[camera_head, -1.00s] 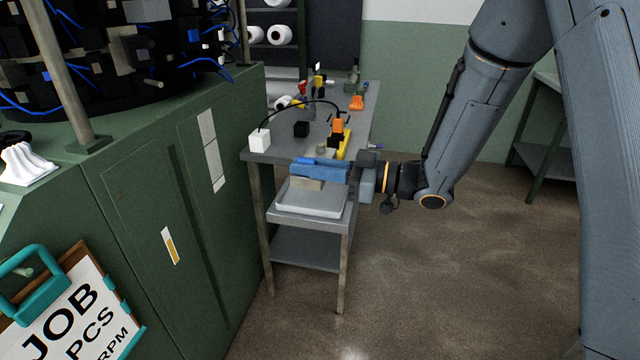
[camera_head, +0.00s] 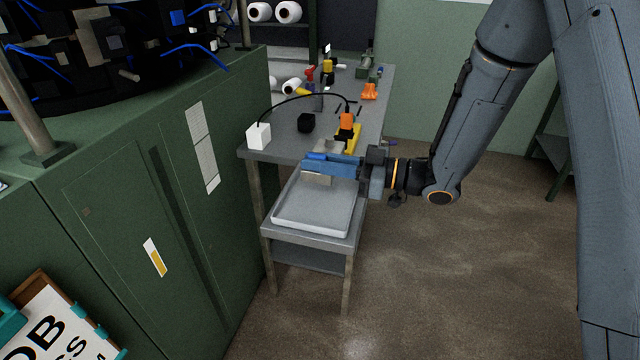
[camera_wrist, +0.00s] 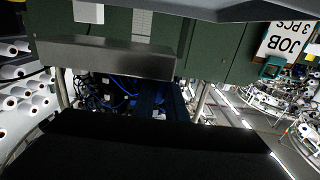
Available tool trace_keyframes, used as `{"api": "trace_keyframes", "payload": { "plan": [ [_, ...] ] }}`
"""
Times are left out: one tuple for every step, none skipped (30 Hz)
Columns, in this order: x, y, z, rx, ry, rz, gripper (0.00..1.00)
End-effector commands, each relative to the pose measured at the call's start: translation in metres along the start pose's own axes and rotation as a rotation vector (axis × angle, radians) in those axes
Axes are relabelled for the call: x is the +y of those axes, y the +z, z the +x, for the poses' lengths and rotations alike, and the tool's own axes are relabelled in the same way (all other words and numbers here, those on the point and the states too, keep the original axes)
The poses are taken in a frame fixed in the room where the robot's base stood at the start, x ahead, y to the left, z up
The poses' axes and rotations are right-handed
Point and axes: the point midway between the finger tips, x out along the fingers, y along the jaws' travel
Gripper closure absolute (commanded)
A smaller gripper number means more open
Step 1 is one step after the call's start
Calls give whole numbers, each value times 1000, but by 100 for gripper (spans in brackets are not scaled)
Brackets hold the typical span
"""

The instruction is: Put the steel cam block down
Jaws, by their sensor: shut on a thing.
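The steel cam block (camera_head: 316,179) is a grey metal block held under the blue fingers of my gripper (camera_head: 328,164). In the wrist view the block (camera_wrist: 108,57) shows as a long bare-metal bar across the upper left. My gripper is shut on it. In the head view the block overlaps the back edge of a pale grey tray (camera_head: 308,227). It appears to be above the tray, apart from its floor. The tray looks empty, and its back edge is partly hidden by the block and fingers. The fingers hide the block's top.
The tray is on the lower front shelf of a grey bench (camera_head: 280,135). The bench top holds a white box (camera_head: 258,136), a black cube (camera_head: 305,123), a yellow-and-orange tool (camera_head: 348,130) and small parts. A green cabinet (camera_head: 130,215) stands at left. Open floor lies right.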

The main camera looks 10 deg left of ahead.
Motion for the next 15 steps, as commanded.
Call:
{"api": "trace_keyframes", "payload": {
  "plan": [
    [0,7,0,1,0,2,100],
    [0,10,0,1,0,0,100],
    [0,14,0,2,0,0,100],
    [0,16,0,2,0,0,100],
    [0,17,0,2,0,-1,100],
    [0,19,0,2,0,-2,100],
    [0,21,0,2,0,-2,100],
    [0,23,0,2,0,-2,100],
    [0,27,0,1,0,-1,100],
    [0,31,0,1,0,0,100],
    [0,35,0,1,1,0,100],
    [0,41,0,0,1,2,100],
    [0,44,0,0,1,1,100],
    [0,48,0,1,1,0,100],
    [0,52,0,1,1,0,100]
  ]
}}
